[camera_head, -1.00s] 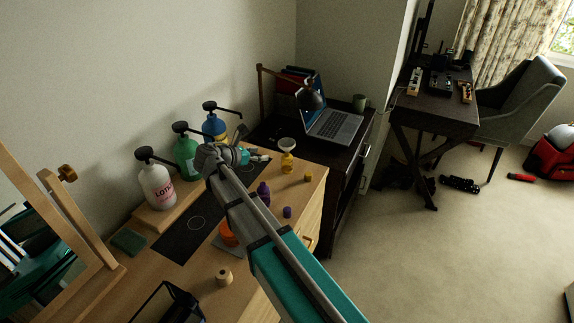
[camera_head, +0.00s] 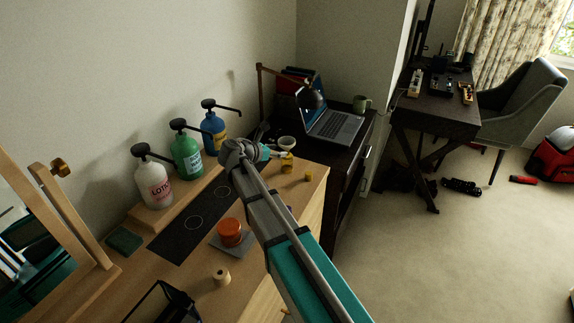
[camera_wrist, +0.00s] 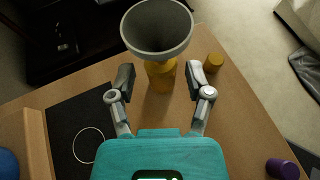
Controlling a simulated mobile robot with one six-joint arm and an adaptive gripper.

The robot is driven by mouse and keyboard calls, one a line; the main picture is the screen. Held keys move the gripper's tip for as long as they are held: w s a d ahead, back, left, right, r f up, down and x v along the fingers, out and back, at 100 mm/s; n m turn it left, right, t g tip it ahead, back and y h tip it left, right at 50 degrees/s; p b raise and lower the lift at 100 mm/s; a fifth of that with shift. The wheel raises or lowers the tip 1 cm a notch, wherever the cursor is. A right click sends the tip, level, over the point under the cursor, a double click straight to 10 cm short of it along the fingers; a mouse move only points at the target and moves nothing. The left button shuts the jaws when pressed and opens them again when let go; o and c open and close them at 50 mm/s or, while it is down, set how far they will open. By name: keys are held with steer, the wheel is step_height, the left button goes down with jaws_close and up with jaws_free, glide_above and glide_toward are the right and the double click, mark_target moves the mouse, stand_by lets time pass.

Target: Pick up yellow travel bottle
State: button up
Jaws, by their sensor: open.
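The yellow travel bottle (camera_head: 287,166) stands upright near the far right edge of the wooden desk, partly hidden by my arm. A pale grey funnel (camera_head: 287,143) sits on its top. In the wrist view, the bottle (camera_wrist: 161,77) is between the two fingers of my open gripper (camera_wrist: 160,72), with a gap on each side. The wide funnel (camera_wrist: 157,27) hides its neck and top. In the head view, my gripper (camera_head: 275,153) is at the bottle, and its fingers are too small to make out clearly.
A yellow cap (camera_wrist: 214,62) stands close to the right finger. A purple cap (camera_wrist: 281,169) is nearer the desk edge. Several pump bottles, including a blue one (camera_head: 213,130), line the wall. An orange jar (camera_head: 230,232) stands left of my arm. A dark cabinet with a laptop (camera_head: 335,123) lies beyond.

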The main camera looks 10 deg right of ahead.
mark_target(287, 151)
steer(key=shift+f, duration=0.1)
steer(key=shift+f+b+x, duration=0.15)
steer(key=shift+b+x, duration=0.45)
steer(key=shift+x, duration=0.4)
steer(key=shift+f+b+x, duration=0.15)
steer(key=shift+b+x, duration=0.4)
steer(key=shift+x, duration=0.45)
steer(key=shift+w+d+f, duration=0.1)
steer(key=shift+w+d, duration=0.15)
steer(key=shift+d, duration=0.05)
jaws_close()
